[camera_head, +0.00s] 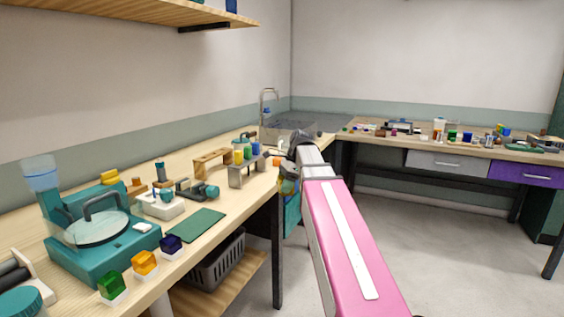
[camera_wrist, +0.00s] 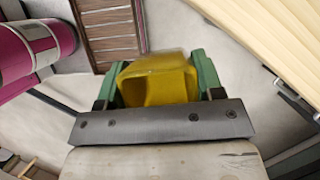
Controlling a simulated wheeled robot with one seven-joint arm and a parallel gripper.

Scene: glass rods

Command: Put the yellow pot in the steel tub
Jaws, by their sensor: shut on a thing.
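The yellow pot (camera_wrist: 158,86) is between the two green fingers of my gripper (camera_wrist: 157,76) in the wrist view. My gripper is shut on it, with a finger against each side. The pot is held clear of the pale floor seen behind it. In the head view my pink and white arm reaches to the front edge of the left bench, and the gripper is too small there to make out well. A grey steel basin (camera_head: 288,132) with a tap stands at the far corner of the bench; its inside cannot be seen.
The long wooden bench (camera_head: 140,182) holds a teal machine (camera_head: 98,232), a green mat (camera_head: 196,224), coloured blocks and small stands. A grey crate (camera_head: 215,262) sits on the shelf below. A second bench (camera_head: 462,146) along the back wall carries many small items. The floor at right is clear.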

